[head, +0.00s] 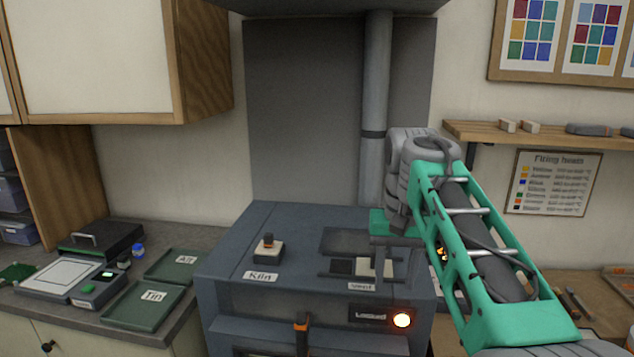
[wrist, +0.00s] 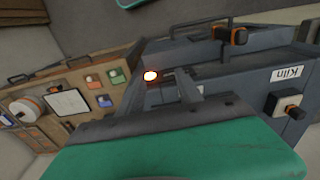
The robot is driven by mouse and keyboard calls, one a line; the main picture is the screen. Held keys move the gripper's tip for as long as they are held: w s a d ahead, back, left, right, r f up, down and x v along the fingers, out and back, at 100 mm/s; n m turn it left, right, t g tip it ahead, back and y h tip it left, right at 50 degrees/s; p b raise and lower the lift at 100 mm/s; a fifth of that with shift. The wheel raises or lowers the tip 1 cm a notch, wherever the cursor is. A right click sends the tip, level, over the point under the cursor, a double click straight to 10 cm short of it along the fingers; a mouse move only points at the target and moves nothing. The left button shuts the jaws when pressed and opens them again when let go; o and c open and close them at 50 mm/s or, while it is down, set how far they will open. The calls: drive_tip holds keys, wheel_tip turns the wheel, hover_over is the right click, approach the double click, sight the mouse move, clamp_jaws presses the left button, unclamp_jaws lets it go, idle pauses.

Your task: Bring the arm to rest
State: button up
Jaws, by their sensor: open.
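My gripper (head: 392,258) hangs above the right part of the kiln top, beside the vent control. Its green body (wrist: 185,150) fills the bottom of the wrist view. It is open, and I see nothing held in it. My green arm (head: 480,245) reaches in from the lower right, its wrist bent down at the grey joint. The grey kiln (head: 225,255) stands below; its door handle has an orange part (head: 301,325). A light (head: 401,320) glows beside a small display on its front. The gap between gripper and kiln top is hard to judge.
A Kiln-labelled switch (head: 267,250) and a pale vent block (head: 375,267) stand up from the kiln top. A grey flue pipe (head: 375,110) rises behind. A shelf (head: 560,137) is at right. Green Tin (head: 140,318) and Air-like labelled trays (head: 165,274) lie left.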

drive_tip(key=s+f+n+t, duration=0.1)
drive_tip(key=s+f+t, duration=0.3)
drive_tip(key=s+f, duration=1.2)
drive_tip(key=shift+d+f+n+b, duration=0.2)
drive_tip(key=shift+d+n+b, duration=0.05)
drive_tip(key=shift+n+b, duration=0.05)
